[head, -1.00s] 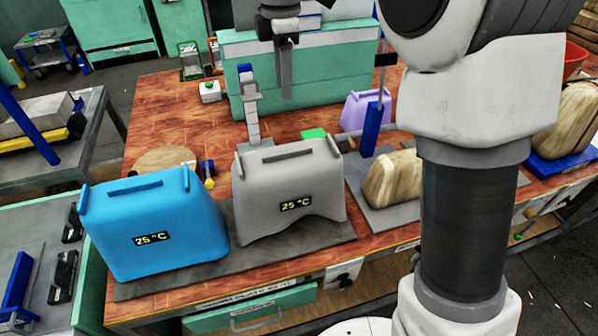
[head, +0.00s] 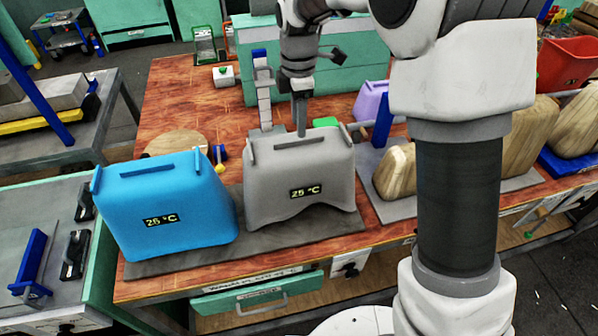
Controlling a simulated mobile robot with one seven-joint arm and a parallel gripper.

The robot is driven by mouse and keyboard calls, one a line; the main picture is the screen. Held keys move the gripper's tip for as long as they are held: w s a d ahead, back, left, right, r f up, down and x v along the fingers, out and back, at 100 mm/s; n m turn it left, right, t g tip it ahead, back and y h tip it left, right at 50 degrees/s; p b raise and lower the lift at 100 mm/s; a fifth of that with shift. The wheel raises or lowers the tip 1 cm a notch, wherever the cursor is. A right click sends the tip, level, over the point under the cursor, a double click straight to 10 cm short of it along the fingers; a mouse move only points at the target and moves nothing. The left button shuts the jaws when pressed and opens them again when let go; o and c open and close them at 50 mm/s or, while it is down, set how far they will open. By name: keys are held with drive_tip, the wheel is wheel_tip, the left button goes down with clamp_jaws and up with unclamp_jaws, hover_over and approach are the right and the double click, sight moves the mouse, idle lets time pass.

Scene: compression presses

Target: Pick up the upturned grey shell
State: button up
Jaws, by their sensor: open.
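The grey shell (head: 290,178) stands on a dark grey plate at the front of the wooden bench. It has a ridge along its flat top, an arched lower edge and a "25 °C" display. My gripper (head: 301,128) is above and just behind the shell's top in the head view, pointing down. The jaws are open, with one finger seen nearly edge-on. Whether they touch the shell's ridge cannot be told from this view. The shell's far side is hidden.
A blue shell (head: 165,205) stands close to the left of the grey one on the same plate (head: 190,260). A wooden form (head: 396,172) is to the right. A lilac shell (head: 369,101), blue post (head: 384,128) and green machine (head: 350,62) stand behind.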

sight(299, 140)
wheel_tip(299, 140, down, 4)
drive_tip(key=shift+f, duration=0.1)
clamp_jaws()
idle(1.5)
